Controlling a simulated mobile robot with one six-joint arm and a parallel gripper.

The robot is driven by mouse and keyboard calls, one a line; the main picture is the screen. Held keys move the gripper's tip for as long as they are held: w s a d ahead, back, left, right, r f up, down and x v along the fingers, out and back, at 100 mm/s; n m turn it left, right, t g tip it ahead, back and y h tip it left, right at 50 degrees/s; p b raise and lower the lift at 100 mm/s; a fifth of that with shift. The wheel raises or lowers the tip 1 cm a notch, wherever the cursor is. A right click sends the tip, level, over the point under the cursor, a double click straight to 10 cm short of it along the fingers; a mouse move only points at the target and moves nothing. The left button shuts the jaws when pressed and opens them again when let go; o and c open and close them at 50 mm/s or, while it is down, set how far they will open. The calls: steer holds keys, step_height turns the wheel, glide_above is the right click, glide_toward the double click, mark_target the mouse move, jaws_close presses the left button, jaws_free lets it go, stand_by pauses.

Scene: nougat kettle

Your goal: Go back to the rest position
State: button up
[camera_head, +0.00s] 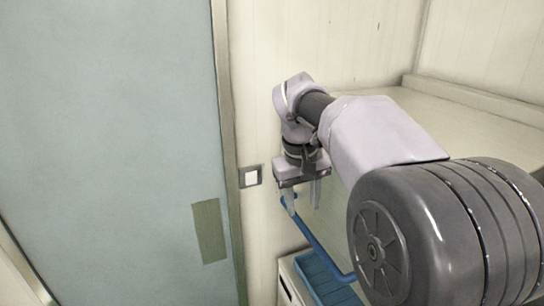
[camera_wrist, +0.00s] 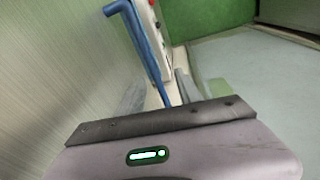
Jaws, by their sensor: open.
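My gripper (camera_head: 302,196) hangs at the end of my bent arm, fingers pointing down, in front of the cream wall. Its two fingers are apart and nothing shows between them. In the wrist view my gripper (camera_wrist: 165,92) fills the lower part, and its fingers are partly hidden behind its dark front edge. A blue bent handle or rail (camera_head: 318,245) passes just below and beside the fingers. It also shows in the wrist view (camera_wrist: 144,45), close to the fingers; I cannot tell whether it touches them.
A blue-grey door (camera_head: 110,130) with a green-grey plate (camera_head: 209,231) stands at left. A small wall switch (camera_head: 250,176) is left of my gripper. A cream counter (camera_head: 465,120) lies behind my arm. A blue tray (camera_head: 325,283) sits low beneath.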

steer(key=s+f+m+t+y+b, duration=0.1)
steer(key=s+f+m+t+b, duration=0.1)
steer(key=s+f+b, duration=1)
steer(key=s+f+m+t+y+b, duration=0.2)
steer(key=s+f+m+b, duration=0.2)
steer(key=s+f+b, duration=0.9)
step_height(320, 180, down, 9)
steer(key=shift+s+a+f+m+b, duration=0.15)
steer(key=shift+s+a+m+b, duration=0.2)
steer(key=shift+s, duration=0.9)
